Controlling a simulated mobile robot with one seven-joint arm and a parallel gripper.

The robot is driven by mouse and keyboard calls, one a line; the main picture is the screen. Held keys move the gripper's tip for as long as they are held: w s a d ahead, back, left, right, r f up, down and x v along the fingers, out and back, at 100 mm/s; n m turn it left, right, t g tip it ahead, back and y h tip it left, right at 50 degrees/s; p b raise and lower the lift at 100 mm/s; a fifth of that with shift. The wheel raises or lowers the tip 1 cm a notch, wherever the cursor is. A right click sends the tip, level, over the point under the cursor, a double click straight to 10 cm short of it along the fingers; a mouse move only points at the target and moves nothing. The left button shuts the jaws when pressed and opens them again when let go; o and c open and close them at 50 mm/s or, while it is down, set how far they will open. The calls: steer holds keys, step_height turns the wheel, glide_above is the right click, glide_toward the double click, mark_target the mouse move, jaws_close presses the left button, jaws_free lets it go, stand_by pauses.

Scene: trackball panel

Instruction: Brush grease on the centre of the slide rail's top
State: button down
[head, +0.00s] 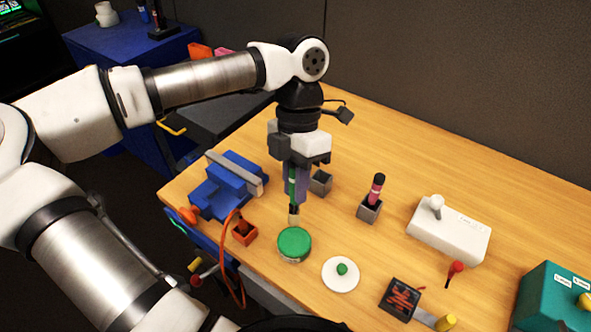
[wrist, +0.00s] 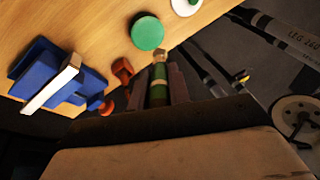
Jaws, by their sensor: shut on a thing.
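My gripper (head: 296,186) points down over the bench, shut on a brush with a green handle (head: 292,181). The brush's pale tip (head: 294,218) hangs just behind a round tin with a green top (head: 294,243); whether they touch is unclear. In the wrist view the brush (wrist: 159,80) stands between my fingers, with the green top (wrist: 147,33) beyond it. A grey bar, apparently the slide rail (head: 234,173), lies across a blue vise-like block (head: 215,193) left of my gripper. The rail (wrist: 50,86) also shows in the wrist view, its top bare of visible grease.
A white disc with a green knob (head: 340,274) lies right of the tin. An orange-red holder (head: 244,233) with an orange cable stands left of it. Grey holders (head: 369,208), a white box (head: 448,232) and a teal box (head: 553,299) stand to the right. The bench's back is clear.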

steer(key=shift+s+f+b, duration=0.15)
steer(key=shift+f+b, duration=0.2)
steer(key=shift+f, duration=0.25)
steer(key=shift+f+b, duration=1.35)
steer(key=shift+f, duration=0.95)
steer(key=shift+f+b, duration=0.7)
steer(key=shift+b, duration=0.05)
steer(key=shift+r, duration=0.15)
steer(key=shift+r+p, duration=2.25)
steer(key=shift+r, duration=1.2)
steer(key=shift+f, duration=0.1)
